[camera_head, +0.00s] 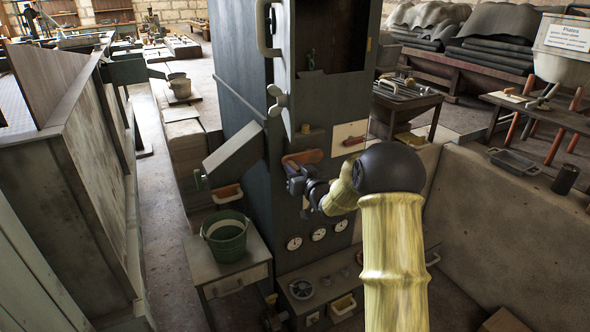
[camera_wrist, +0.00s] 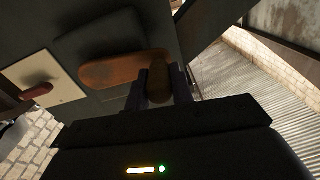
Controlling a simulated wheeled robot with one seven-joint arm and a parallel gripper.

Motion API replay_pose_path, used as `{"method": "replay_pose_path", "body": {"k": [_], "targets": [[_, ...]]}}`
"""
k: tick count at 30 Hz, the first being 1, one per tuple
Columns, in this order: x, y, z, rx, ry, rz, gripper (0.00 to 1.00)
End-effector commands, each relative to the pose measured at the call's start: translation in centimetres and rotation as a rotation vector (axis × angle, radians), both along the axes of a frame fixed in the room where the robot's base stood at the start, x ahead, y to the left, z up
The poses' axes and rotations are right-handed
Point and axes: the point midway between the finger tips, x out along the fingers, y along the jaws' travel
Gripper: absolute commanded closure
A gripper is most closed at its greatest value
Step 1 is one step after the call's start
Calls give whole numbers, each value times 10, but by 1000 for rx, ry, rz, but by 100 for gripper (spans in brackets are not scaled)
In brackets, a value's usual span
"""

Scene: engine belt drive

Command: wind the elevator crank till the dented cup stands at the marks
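The crank is an orange-brown arm (camera_head: 301,157) on the front of the tall dark grey housing (camera_head: 237,75). In the wrist view the crank arm (camera_wrist: 108,70) runs to the left from a dark brown upright grip (camera_wrist: 159,83). My gripper (camera_head: 294,184) is at the crank's left end. In the wrist view my gripper's two dark fingers (camera_wrist: 160,90) stand close on both sides of the grip and appear to touch it. In the head view the grip is hidden by my gripper. I cannot make out the dented cup or the marks.
A pale plate with a red-brown lever (camera_head: 351,140) is right of the crank. A grey wing-shaped knob (camera_head: 277,100) and a sloping chute (camera_head: 234,152) are to the left. A green bucket (camera_head: 225,240) stands on a small table. Several dials (camera_head: 318,234) sit below my gripper.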

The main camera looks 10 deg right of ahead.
Motion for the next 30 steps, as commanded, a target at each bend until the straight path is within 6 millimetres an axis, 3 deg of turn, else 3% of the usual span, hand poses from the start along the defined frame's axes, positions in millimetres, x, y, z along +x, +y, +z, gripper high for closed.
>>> {"method": "replay_pose_path", "body": {"k": [16,30], "targets": [[0,-1,8,65,18,-1,100],[3,-12,39,394,105,-3,100]]}}
